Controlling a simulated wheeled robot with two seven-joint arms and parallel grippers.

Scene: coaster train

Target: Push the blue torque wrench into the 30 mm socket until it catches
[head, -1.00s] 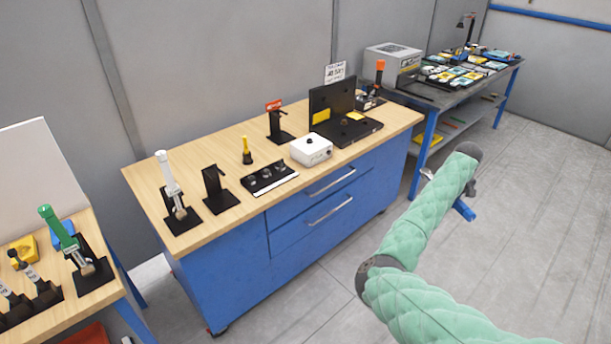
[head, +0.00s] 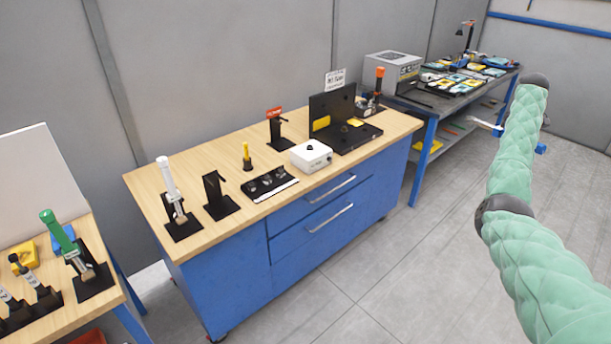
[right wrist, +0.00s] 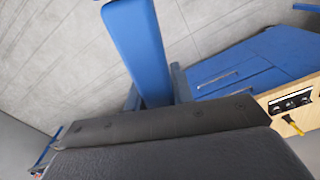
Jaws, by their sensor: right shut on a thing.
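My right gripper (right wrist: 157,92) is shut on the blue torque wrench (right wrist: 138,42), whose blue handle sticks out between the fingers in the right wrist view. In the head view the green-sleeved right arm hides most of that gripper. A bit of the wrench's blue handle (head: 540,149) shows right of the arm, and a pale shaft shows left of it. The wrench is in the air over the floor, well right of the bench. A black socket tray (head: 287,189) with several dark sockets lies on the bench's front edge. I cannot tell which is the 30 mm one. My left gripper is out of view.
The blue workbench (head: 225,165) also holds a white wrench on a stand (head: 172,190), an empty black stand (head: 217,196), a yellow-handled tool (head: 246,155), a white box (head: 311,155) and a black panel. A second table (head: 440,100) stands behind. The floor in front is clear.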

